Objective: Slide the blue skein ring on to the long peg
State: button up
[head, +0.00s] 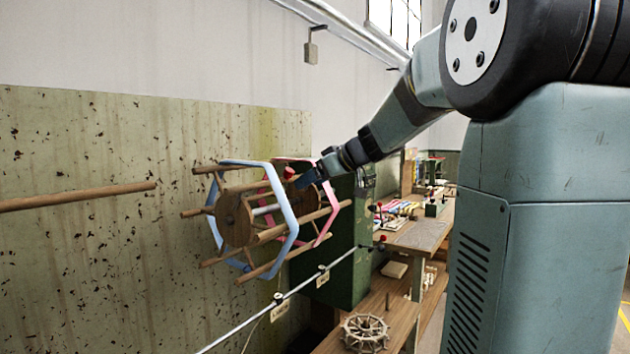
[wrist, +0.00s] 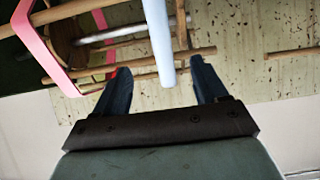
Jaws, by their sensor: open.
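The pale blue skein ring (head: 287,205) is a many-sided loop hung around the near end of a wooden reel (head: 240,215). The long peg (head: 80,196) is a bare wooden rod at the left; its tip shows apart from the reel. In the wrist view the peg seems to be the rod (wrist: 295,52) at the right. My gripper (head: 305,178) is at the reel's upper right. In the wrist view my gripper (wrist: 162,88) is open, and a bar of the blue ring (wrist: 158,35) shows between its fingers. I cannot tell if they touch it.
A pink ring (head: 329,228) hangs around the reel behind the blue one. A dark green housing (head: 348,240) stands behind the reel. A thin metal rail (head: 300,287) with tags runs below. A spoked wooden wheel (head: 365,333) lies on a low bench. Air between reel and peg is clear.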

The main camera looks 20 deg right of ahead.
aim_at(283, 197)
jog(key=shift+x, duration=6.2)
jog(key=shift+s, duration=0.1)
jog(key=c, duration=1.3)
jog(key=shift+c, duration=0.2)
